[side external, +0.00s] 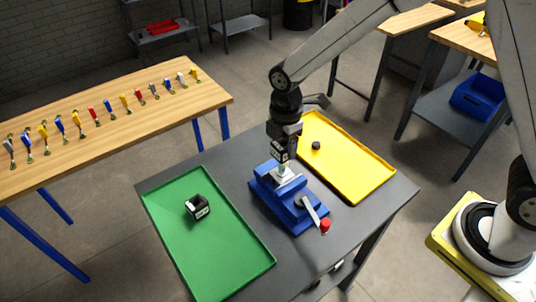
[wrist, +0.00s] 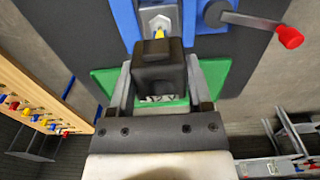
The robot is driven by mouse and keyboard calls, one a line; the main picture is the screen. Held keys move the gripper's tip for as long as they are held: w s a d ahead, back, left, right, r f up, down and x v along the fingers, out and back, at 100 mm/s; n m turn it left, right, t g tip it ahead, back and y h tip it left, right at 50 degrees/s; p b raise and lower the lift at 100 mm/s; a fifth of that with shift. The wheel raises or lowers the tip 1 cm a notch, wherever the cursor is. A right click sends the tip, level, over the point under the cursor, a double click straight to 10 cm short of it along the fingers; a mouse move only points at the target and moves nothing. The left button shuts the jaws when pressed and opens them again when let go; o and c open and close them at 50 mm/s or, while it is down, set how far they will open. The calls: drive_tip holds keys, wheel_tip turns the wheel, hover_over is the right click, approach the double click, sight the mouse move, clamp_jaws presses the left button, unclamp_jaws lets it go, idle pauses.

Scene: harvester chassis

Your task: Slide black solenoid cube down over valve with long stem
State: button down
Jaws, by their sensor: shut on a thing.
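My gripper (side external: 280,154) is shut on a black solenoid cube (wrist: 158,72), which shows white markings on its near side. In the side external view the cube is just above the blue vise (side external: 291,203). In the wrist view the fingers (wrist: 160,82) flank the cube. A silver valve (wrist: 158,14) with a yellow stem part sits in the vise, right beyond the cube's far edge. In the side external view the valve (side external: 283,171) is small, just below the gripper. I cannot tell whether the stem enters the cube.
A green tray (side external: 178,236) on the left holds another black cube (side external: 197,207). A yellow tray (side external: 353,171) on the right holds a small black round part (side external: 316,146). The vise handle with a red knob (side external: 325,226) sticks out in front. A wooden bench (side external: 110,108) carries several coloured valves.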

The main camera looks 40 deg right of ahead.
sight(283, 161)
drive_tip(key=shift+f, duration=2.9)
idle(1.4)
unclamp_jaws()
drive_tip(key=shift+r, duration=3.9)
